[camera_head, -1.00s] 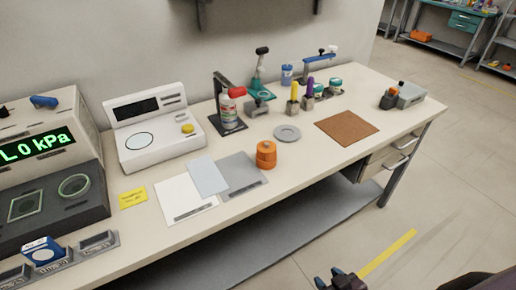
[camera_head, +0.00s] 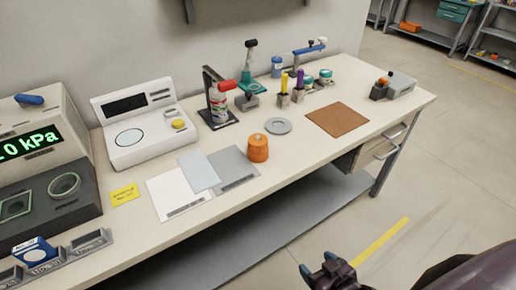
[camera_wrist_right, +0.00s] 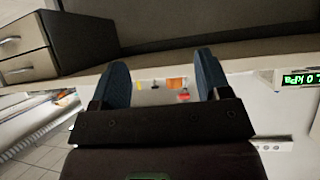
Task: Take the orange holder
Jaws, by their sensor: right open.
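The orange holder (camera_head: 258,148) stands upright on the bench near its front edge, beside the grey mat. It is a short round orange body with a narrower top. My right gripper (camera_head: 319,272) is at the bottom of the head view, in front of the bench and well apart from the holder. In the right wrist view its two blue fingers (camera_wrist_right: 156,82) are spread wide, with nothing between them. A small orange shape shows far off between the fingers there, too small to tell what it is. My left gripper is not in view.
A grey disc (camera_head: 278,126) and a brown mat (camera_head: 338,119) lie near the holder. White and grey sheets (camera_head: 234,167) lie to the left. The floor before the bench is clear.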

